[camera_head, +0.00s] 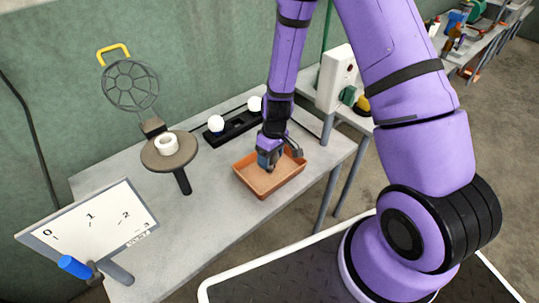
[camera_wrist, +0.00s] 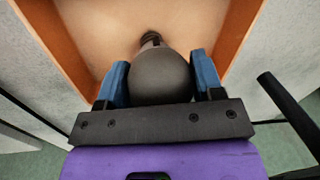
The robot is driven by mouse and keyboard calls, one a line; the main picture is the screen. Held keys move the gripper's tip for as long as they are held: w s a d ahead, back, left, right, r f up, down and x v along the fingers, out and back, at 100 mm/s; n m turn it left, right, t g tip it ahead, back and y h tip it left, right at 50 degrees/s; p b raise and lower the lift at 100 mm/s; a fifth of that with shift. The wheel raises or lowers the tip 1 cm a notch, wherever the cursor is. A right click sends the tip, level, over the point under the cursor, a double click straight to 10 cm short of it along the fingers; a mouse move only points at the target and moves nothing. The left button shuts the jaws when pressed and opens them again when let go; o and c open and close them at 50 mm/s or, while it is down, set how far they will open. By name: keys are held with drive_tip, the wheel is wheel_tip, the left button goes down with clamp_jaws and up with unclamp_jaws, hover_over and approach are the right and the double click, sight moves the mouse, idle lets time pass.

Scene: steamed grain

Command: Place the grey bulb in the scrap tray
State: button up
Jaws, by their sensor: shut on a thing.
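The scrap tray (camera_head: 262,188) is a shallow orange-brown tray on the grey table. My gripper (camera_head: 270,160) is down at the tray, over its inside. In the wrist view, my gripper's blue fingers (camera_wrist: 162,85) are shut on the grey bulb (camera_wrist: 160,72), one on each side. The bulb's narrow dark base points away from the gripper, over the tray's floor. The tray's walls (camera_wrist: 238,38) show on both sides of the bulb. I cannot tell whether the bulb touches the floor. In the head view the gripper hides the bulb.
A black holder (camera_head: 232,130) with white bulbs (camera_head: 216,124) stands behind the tray. A round stand (camera_head: 170,156) with a white ring and a wire cage (camera_head: 131,85) is to the left. A dial board (camera_head: 88,222) stands at the front left. The table between them is clear.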

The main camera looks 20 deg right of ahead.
drive_tip(key=shift+f, duration=0.15)
drive_tip(key=o, duration=0.9)
drive_tip(key=r, duration=0.4)
drive_tip(key=d+r, duration=0.1)
drive_tip(key=r, duration=0.3)
drive_tip(key=w+r, duration=0.1)
drive_tip(key=r, duration=0.3)
drive_tip(key=shift+d+r, duration=0.25)
drive_tip(key=shift+d, duration=0.1)
drive_tip(key=s+d+r+m+t, duration=0.15)
drive_tip(key=s+r, duration=0.25)
drive_tip(key=r, duration=0.6)
drive_tip(key=s+d+r+m+t, duration=0.15)
drive_tip(key=s+r, duration=0.25)
drive_tip(key=r, duration=0.7)
drive_tip(key=s+r+m+t, duration=0.1)
drive_tip(key=s+r, duration=0.2)
drive_tip(key=s, duration=0.2)
drive_tip(key=s+d+r+m+t+h, duration=0.1)
drive_tip(key=s+r, duration=0.3)
drive_tip(key=s, duration=0.1)
drive_tip(key=s+d+r+t, duration=0.1)
drive_tip(key=s+r, duration=0.2)
drive_tip(key=s, duration=0.2)
drive_tip(key=shift+d+r+m+h, duration=0.2)
drive_tip(key=shift+r+m+h, duration=0.1)
drive_tip(key=shift+m, duration=0.1)
